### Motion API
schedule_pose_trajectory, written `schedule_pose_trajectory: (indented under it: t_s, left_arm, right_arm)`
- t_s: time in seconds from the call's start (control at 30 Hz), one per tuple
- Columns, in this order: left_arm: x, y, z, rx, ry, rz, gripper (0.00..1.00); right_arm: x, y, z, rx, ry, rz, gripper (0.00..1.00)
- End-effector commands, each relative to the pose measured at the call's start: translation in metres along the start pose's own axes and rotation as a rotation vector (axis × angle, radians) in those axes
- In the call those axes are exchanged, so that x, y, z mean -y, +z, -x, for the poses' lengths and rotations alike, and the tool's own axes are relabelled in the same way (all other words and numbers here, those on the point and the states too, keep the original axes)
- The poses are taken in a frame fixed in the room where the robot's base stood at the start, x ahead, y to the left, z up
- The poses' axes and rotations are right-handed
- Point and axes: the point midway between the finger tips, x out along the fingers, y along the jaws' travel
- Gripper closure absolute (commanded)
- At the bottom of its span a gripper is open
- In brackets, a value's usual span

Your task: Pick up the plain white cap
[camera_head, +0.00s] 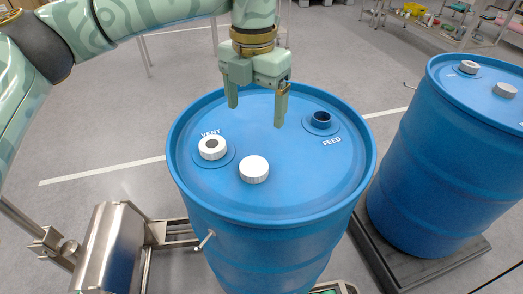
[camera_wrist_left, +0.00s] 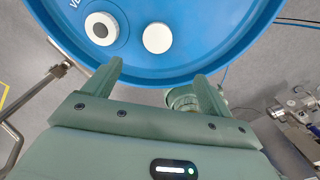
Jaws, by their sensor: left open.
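The plain white cap (camera_head: 254,169) lies on the lid of the near blue drum (camera_head: 300,205), right of the VENT opening. It also shows in the left wrist view (camera_wrist_left: 157,38), beyond my fingertips. A second white cap with a dark grey centre (camera_head: 212,147) sits on the VENT port; it shows in the wrist view too (camera_wrist_left: 101,28). The FEED port (camera_head: 320,121) is an uncapped dark opening. My left gripper (camera_head: 255,116) is open and empty, pointing down above the far part of the lid, apart from the plain cap. My right gripper is not in view.
A second blue drum (camera_head: 445,150) stands at the right on a dark pallet (camera_head: 410,255), with white caps on top. A steel cylinder on a frame (camera_head: 112,245) stands at the lower left. A shelf with small items (camera_head: 440,30) is at the back right.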

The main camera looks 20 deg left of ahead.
Motion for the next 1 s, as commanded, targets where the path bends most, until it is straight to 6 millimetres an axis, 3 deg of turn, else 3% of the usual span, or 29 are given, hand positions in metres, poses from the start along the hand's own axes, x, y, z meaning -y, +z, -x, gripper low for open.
schedule_pose_trajectory:
  t_s: [0.3, 0.4, 0.67, 0.9, 1.0]
  left_arm:
    - [-0.001, 0.000, -0.079, -0.009, -0.003, -0.002, 0.16]
    - [-0.001, 0.000, -0.097, -0.007, -0.003, -0.001, 0.16]
    - [-0.002, 0.000, -0.114, -0.003, -0.001, 0.000, 0.16]
    - [-0.006, 0.001, -0.154, -0.008, -0.003, -0.001, 0.16]
    - [-0.006, 0.001, -0.163, -0.006, -0.002, -0.001, 0.16]
  right_arm:
    - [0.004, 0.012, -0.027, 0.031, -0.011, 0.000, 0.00]
    - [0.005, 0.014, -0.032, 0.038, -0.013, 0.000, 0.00]
    - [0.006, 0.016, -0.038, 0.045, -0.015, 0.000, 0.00]
    - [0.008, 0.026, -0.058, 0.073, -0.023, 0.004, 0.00]
    - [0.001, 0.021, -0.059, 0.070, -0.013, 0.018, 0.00]
